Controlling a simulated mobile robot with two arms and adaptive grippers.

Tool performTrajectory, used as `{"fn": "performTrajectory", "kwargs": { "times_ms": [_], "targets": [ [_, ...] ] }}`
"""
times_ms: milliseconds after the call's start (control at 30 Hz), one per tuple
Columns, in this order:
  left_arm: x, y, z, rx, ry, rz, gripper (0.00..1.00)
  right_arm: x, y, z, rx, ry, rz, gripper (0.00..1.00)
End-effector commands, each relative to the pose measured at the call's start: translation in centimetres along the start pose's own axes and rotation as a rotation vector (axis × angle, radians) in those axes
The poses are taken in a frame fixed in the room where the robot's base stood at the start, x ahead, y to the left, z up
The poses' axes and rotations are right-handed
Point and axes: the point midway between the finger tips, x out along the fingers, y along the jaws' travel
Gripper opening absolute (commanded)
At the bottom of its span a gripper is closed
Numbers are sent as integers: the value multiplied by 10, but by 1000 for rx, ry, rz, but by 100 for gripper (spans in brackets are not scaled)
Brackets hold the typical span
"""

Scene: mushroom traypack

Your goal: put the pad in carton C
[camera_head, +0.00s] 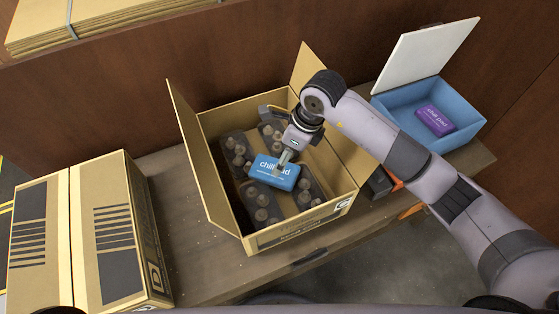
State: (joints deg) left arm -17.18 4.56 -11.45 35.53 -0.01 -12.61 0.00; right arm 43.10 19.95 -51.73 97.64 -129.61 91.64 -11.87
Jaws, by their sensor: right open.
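A blue chill pad (274,173) lies in the middle of the open cardboard carton C (222,209), on or among black trays of mushrooms (262,201). My right gripper (284,158) reaches down into the carton from the right. Its fingertips are at the pad's upper edge and it is open. Whether the fingertips touch the pad cannot be told. A purple chill pad (435,121) lies in a blue bin (395,105) at the right. My left gripper is not in view.
A closed carton marked D (122,232) stands at the left. The blue bin's white lid (425,52) stands open. Carton C's flaps are spread up and out. Flat cardboard (95,22) is stacked at the back left. Bare bench (190,250) shows between the cartons.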

Motion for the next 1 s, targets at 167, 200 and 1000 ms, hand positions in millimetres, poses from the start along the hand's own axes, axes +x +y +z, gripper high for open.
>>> {"fn": "performTrajectory", "kwargs": {
  "times_ms": [167,200,1000],
  "targets": [
    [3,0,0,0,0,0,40,-23,0,0,-1,0,-2,86],
    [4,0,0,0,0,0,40,-26,0,0,-1,0,-1,86],
    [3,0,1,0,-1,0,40,-30,0,0,0,0,1,86]
  ]
}}
